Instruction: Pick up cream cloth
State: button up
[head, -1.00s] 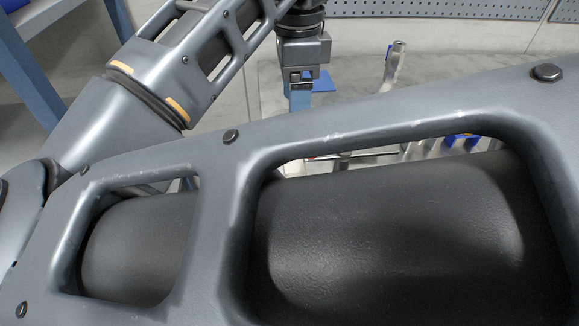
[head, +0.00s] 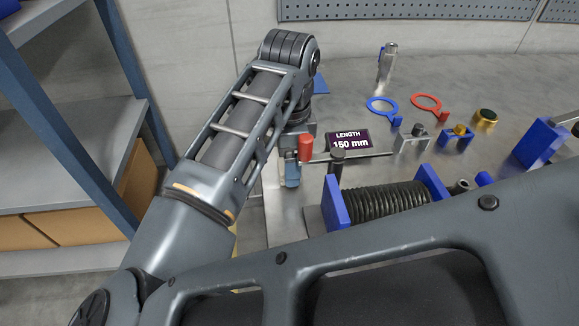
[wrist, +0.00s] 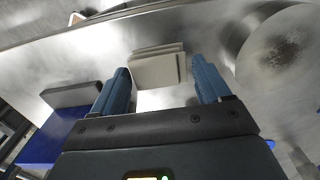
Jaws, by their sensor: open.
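The cream cloth (wrist: 158,70) shows in the wrist view as a small, flat, folded stack of pale layers on the metal surface. It lies ahead of my gripper (wrist: 160,82), between the lines of its two blue fingers. The fingers are apart with nothing held; whether their tips reach the sides of the cloth I cannot tell. In the head view my gripper (head: 292,173) points down at the left end of the bench, partly behind my wrist. I cannot make out the cloth in the head view.
The metal bench (head: 345,95) carries a black coil (head: 388,210) between blue end plates, a length display (head: 350,141), a blue ring (head: 381,108), a red ring (head: 427,102) and a steel cylinder (head: 388,62). A shelf unit (head: 60,150) stands left. My arm hides the bench's near part.

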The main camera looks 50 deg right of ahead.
jog(key=shift+f, duration=0.4)
jog(key=c, duration=0.7)
notch_tip(320, 180, up, 18)
dwell(0.6)
